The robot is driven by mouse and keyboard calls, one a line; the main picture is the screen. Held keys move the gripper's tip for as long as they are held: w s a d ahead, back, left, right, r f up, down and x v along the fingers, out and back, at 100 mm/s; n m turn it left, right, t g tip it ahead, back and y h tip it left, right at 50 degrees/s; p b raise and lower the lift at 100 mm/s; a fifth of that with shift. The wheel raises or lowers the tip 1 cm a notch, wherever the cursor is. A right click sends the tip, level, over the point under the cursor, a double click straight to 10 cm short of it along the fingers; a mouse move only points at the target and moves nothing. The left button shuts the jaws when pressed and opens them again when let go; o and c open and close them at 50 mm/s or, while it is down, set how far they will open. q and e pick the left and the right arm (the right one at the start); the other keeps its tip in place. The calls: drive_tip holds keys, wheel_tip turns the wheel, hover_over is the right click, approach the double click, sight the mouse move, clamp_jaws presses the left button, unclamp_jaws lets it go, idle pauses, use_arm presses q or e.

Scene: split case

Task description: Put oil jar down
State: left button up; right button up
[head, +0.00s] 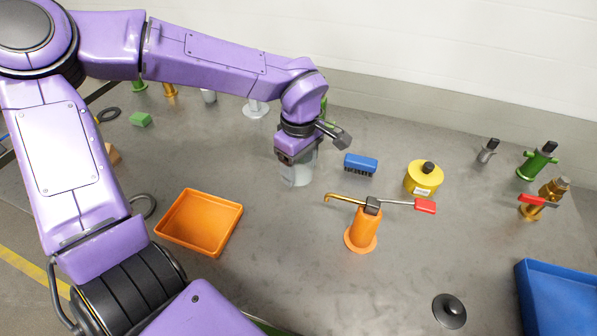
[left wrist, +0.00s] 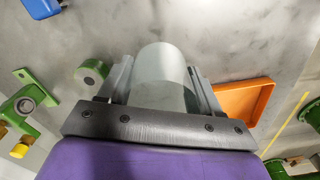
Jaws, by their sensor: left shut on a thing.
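The oil jar (head: 299,174) is a pale, greyish see-through cylinder near the middle of the grey table in the head view. My left gripper (head: 297,160) comes down over it from above and is shut on it. In the left wrist view the jar (left wrist: 162,72) sits between the two grey fingers (left wrist: 160,88), one on each side. The jar looks upright, with its lower end at or very near the table top; I cannot tell if it touches. The gripper hides its top in the head view. My right gripper is not in view.
A blue brush (head: 361,164) lies just right of the jar. Green and brass fittings stand far right, near a blue bin (head: 560,300). Table between tray and pump is clear.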

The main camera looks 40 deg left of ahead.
use_arm(q)
drive_tip(key=w+f, duration=0.1)
drive_tip(key=w+a+f, duration=0.1)
drive_tip(key=f, duration=0.2)
drive_tip(key=shift+w+a, duration=0.4)
drive_tip(key=f, duration=0.3)
drive_tip(key=shift+w+f, duration=0.25)
drive_tip(key=shift+f, duration=0.05)
drive_tip(key=shift+s+f, duration=0.1)
drive_tip(key=o, duration=1.3)
